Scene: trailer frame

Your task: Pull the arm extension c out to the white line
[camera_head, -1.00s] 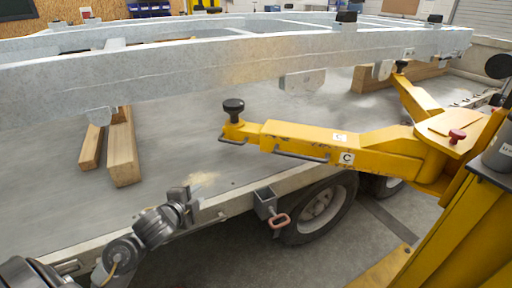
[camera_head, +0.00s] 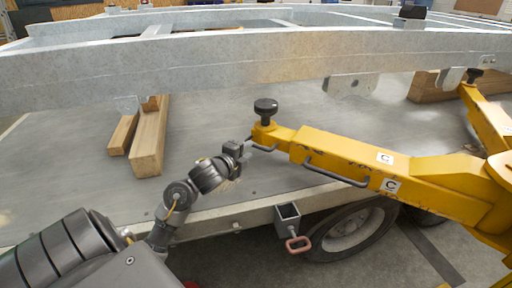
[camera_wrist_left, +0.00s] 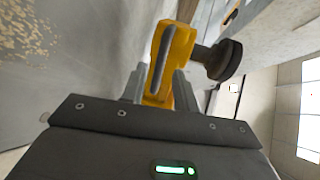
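The yellow lift arm (camera_head: 345,150) carries "C" labels. Its narrower arm extension c (camera_head: 272,133) sticks out at the left end with a black round pad (camera_head: 265,106) on top. A small dark handle (camera_head: 262,147) is on the extension's side. My left gripper (camera_head: 246,149) is at this handle. In the left wrist view the handle (camera_wrist_left: 160,58) and the yellow extension end (camera_wrist_left: 178,62) lie ahead of and between the fingers of my left gripper (camera_wrist_left: 158,82), which stand apart. Contact is unclear. I cannot make out a white line. My right gripper is out of view.
A galvanized trailer frame (camera_head: 220,62) spans above the arm. Wooden beams (camera_head: 149,140) lie on the grey flatbed (camera_head: 85,185) at left. A bracket with a red ring (camera_head: 298,243) and a wheel (camera_head: 350,230) are below the arm.

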